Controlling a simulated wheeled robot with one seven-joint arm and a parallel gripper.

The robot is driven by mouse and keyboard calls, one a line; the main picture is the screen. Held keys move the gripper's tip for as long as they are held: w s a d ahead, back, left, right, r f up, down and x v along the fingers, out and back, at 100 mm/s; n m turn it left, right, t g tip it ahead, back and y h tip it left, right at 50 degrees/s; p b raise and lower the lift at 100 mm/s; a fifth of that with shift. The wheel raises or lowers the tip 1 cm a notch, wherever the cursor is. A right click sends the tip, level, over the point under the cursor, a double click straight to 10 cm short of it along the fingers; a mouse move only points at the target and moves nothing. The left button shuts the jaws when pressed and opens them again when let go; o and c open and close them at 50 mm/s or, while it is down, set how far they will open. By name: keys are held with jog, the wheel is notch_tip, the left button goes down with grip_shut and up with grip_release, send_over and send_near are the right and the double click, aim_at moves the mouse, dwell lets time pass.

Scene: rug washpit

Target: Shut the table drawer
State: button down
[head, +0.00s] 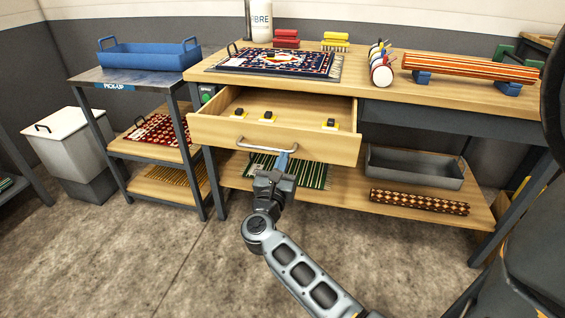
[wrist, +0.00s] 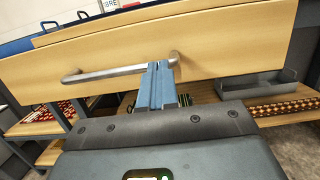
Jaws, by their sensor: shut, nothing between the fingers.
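The table drawer (head: 270,139) is pulled out from under the wooden table top (head: 430,85), and its inside shows with several small yellow and black items in it. Its front also fills the upper part of the wrist view (wrist: 170,45). A metal bar handle (head: 265,149) runs across the drawer front. My gripper (head: 284,160) is shut and empty, in front of the drawer at the right part of the handle. In the wrist view the closed fingers (wrist: 157,70) overlap the handle near its right end; I cannot tell whether they touch it.
A side stand with a blue tray (head: 148,55) is at the left, beside a white bin (head: 68,140). Below the drawer, a lower shelf holds a grey tray (head: 415,167) and a rolled rug (head: 419,201). Rugs lie on the table top. The concrete floor in front is clear.

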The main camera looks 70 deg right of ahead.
aim_at(301, 123)
jog(key=f+b+x, duration=0.1)
jog(key=b+x, duration=0.2)
jog(key=x, duration=0.5)
jog(key=f+b+x, duration=0.2)
jog(key=b+x, duration=0.1)
jog(key=x, duration=0.4)
jog(key=d+f+b+x, duration=0.1)
jog(key=f+b+x, duration=0.1)
jog(key=x, duration=0.6)
jog(key=shift+d+r+b, duration=0.15)
jog(key=shift+d+b, duration=0.1)
jog(key=shift+b, duration=0.25)
jog(key=shift+d+r, duration=0.2)
jog(key=shift+d, duration=0.2)
jog(key=shift+s+d, duration=0.1)
